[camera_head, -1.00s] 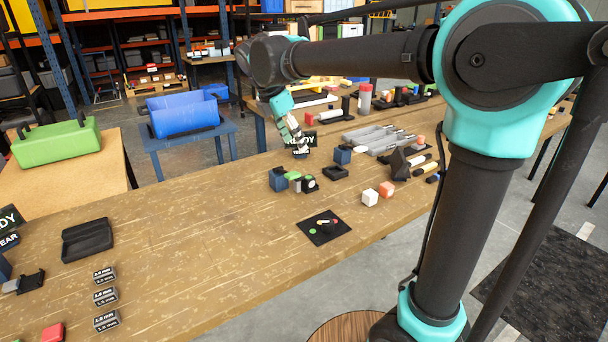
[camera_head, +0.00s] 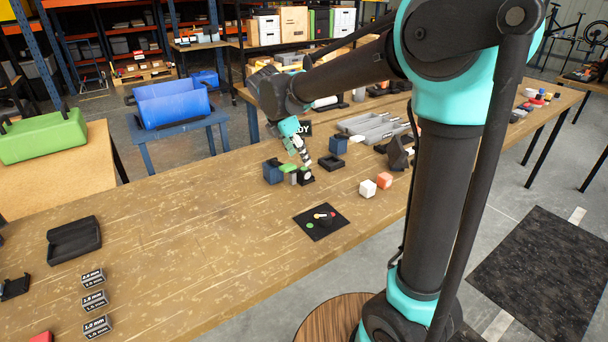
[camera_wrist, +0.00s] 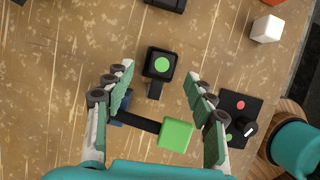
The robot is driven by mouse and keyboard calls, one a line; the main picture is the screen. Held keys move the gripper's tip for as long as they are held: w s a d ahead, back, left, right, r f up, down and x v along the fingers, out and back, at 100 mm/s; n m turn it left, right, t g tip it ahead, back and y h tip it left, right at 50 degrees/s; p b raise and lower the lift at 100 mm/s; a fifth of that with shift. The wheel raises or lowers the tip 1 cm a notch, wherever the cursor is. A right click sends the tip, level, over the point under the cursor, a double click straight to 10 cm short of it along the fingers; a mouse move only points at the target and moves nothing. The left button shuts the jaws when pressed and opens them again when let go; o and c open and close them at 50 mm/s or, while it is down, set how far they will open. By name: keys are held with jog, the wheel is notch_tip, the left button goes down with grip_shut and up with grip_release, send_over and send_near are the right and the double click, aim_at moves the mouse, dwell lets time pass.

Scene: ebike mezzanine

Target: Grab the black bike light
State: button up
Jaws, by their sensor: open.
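The black bike light (camera_head: 306,175) stands on the wooden table at the right end of a small cluster. In the wrist view the black bike light (camera_wrist: 150,66) is a small black square body with a green round spot on top and a short black mount on its near side. My gripper (camera_head: 304,162) is just above it, pointing down. In the wrist view my gripper (camera_wrist: 160,80) is open and empty, with the light between and slightly beyond its fingertips.
A dark blue block (camera_head: 272,172) stands left of the green block. A black panel with coloured knobs (camera_head: 308,228), a white cube (camera_head: 367,188) and an orange cube (camera_head: 384,180) lie nearby. The table's left middle is clear.

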aim_at(304, 169)
jog(key=shift+s+x, duration=0.15)
jog(key=shift+x, duration=1.25)
jog(key=shift+s+x, duration=0.15)
jog(key=shift+x, duration=1.25)
jog(key=c, duration=1.3)
jog(key=shift+o, duration=0.2)
